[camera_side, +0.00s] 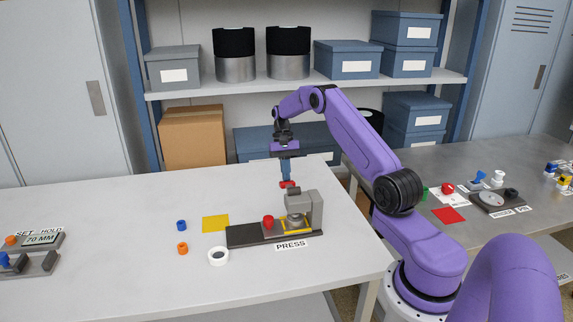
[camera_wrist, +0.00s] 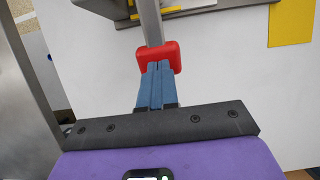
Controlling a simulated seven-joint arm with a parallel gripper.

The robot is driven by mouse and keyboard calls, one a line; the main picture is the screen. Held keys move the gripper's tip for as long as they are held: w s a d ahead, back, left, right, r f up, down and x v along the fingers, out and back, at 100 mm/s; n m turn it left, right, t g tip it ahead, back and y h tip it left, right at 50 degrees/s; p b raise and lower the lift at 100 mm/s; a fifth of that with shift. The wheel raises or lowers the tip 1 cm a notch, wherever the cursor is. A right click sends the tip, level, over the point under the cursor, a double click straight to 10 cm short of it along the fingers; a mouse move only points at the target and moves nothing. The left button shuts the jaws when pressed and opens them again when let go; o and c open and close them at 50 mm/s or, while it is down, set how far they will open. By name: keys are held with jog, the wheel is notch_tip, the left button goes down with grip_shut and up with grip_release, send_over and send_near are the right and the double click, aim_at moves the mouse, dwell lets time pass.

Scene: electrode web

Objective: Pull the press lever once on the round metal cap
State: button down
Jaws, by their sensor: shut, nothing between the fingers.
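The grey press (camera_side: 312,208) stands on a dark base at the right part of the white table, behind a PRESS label. A round metal cap (camera_side: 295,223) appears to sit under its head, inside a yellow outline. The press lever's red grip (camera_side: 288,184) is up at the top; in the wrist view the grip (camera_wrist: 172,57) sits on the end of a grey bar (camera_wrist: 151,22). My gripper (camera_side: 287,182) is shut and empty, pointing down. Its blue fingertips (camera_wrist: 158,68) are at the red grip's near side; I cannot tell whether they touch.
A red knob (camera_side: 268,222) stands on the dark base (camera_side: 250,235). A display unit (camera_side: 40,239) is at far left. The table between is clear.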

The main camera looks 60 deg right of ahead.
aim_at(286, 185)
jog(key=shift+s+a+f, duration=0.1)
jog(key=shift+f, duration=1.5)
jog(key=shift+s+a+f, duration=0.15)
jog(key=shift+f, duration=0.4)
jog(key=v, duration=1.2)
jog(key=shift+r, duration=0.3)
